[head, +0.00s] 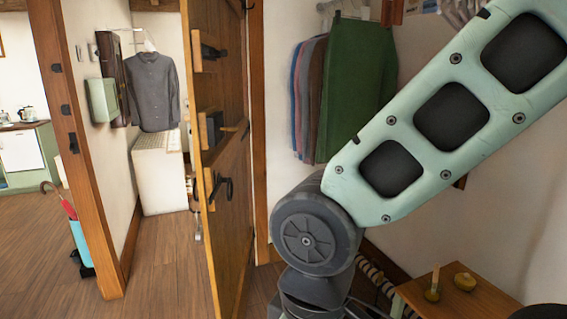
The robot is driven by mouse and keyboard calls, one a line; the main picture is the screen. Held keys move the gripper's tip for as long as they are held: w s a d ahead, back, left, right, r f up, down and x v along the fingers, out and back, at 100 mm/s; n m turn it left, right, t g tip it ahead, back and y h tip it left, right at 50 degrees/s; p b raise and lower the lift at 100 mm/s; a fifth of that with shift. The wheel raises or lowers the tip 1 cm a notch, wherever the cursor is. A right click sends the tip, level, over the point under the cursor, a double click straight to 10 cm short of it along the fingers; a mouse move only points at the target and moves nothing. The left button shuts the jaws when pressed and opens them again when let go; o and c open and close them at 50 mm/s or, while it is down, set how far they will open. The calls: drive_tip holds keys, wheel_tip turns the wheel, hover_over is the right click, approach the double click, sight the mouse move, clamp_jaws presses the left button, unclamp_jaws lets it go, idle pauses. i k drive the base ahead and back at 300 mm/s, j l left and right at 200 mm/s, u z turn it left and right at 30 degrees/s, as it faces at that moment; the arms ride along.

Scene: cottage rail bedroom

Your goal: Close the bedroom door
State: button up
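The wooden bedroom door (229,170) stands open in the head view, left of my arm, seen nearly edge-on. Its black lever handle (221,186) is at mid height, with black latch and bolt fittings above it on the same face. The wooden door frame post (80,150) is to the left, with dark strike plates on it. A wide gap lies between the post and the door's free edge. My arm crosses the right half of the view, to the right of the door and apart from it in the picture. My gripper is not in view.
Clothes (345,90) hang on the wall behind my arm. A small wooden table (455,295) with small objects stands at the lower right. Through the doorway are a white cabinet (158,175), a grey shirt (153,90) and an umbrella stand (81,243). The doorway floor looks clear.

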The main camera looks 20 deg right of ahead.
sight(214, 83)
drive_tip(key=z, duration=0.1)
drive_tip(key=i+j, duration=0.15)
drive_tip(key=i, duration=0.45)
drive_tip(key=i+j, duration=0.1)
drive_tip(key=i, duration=0.5)
